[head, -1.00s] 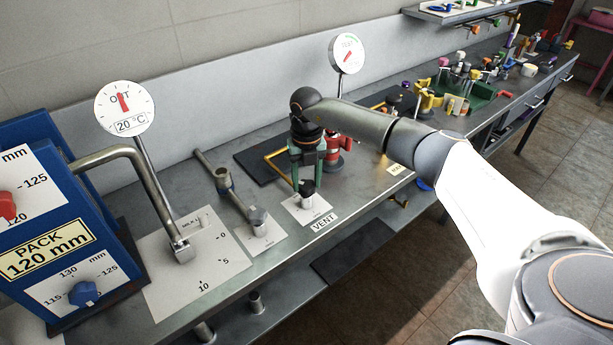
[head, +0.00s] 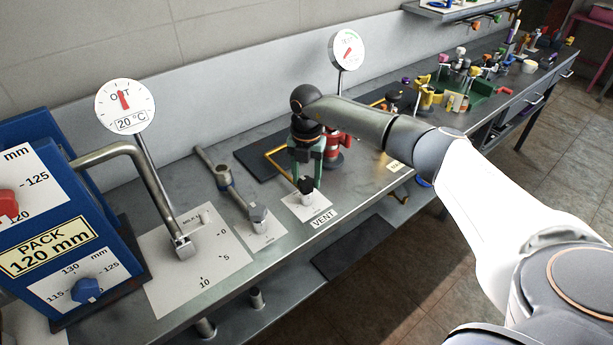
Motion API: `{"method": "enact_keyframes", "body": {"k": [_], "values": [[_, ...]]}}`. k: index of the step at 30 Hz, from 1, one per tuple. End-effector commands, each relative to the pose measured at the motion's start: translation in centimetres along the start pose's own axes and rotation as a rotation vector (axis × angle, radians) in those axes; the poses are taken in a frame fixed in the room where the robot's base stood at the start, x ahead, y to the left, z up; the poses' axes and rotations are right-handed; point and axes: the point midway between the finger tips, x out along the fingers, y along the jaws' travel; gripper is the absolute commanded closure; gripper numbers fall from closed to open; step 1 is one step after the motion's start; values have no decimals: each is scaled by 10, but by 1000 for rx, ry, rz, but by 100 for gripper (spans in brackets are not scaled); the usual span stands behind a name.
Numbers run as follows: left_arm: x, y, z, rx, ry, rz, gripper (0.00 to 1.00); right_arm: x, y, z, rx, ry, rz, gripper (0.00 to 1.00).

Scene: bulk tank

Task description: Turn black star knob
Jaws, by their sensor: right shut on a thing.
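The black star knob (head: 306,185) stands on a small white plate (head: 318,208) behind the VENT label, near the bench's front edge. My right gripper (head: 306,180) points down over this plate from above. Its greenish fingers are shut on the black star knob, one on each side, and partly hide it. My left gripper is not in view.
To the left are a steel valve with a lever (head: 222,176), a bent steel pipe (head: 150,185) and a blue PACK box (head: 60,240). A red part (head: 335,150) stands close behind my gripper. Dial gauges (head: 347,50) rise at the back.

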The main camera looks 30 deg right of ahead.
Motion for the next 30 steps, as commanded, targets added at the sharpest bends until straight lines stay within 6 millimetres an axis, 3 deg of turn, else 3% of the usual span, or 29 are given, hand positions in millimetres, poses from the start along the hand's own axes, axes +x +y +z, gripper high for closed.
{"method": "enact_keyframes", "body": {"k": [9,10,18,26,30], "values": [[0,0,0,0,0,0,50,-1,0,1,7,-1,1,100],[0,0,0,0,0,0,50,-1,0,1,7,-1,1,46],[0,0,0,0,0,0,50,0,0,0,5,0,1,17],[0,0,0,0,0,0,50,-2,0,0,3,0,1,17],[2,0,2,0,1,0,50,-14,0,1,4,-2,4,17]]}}
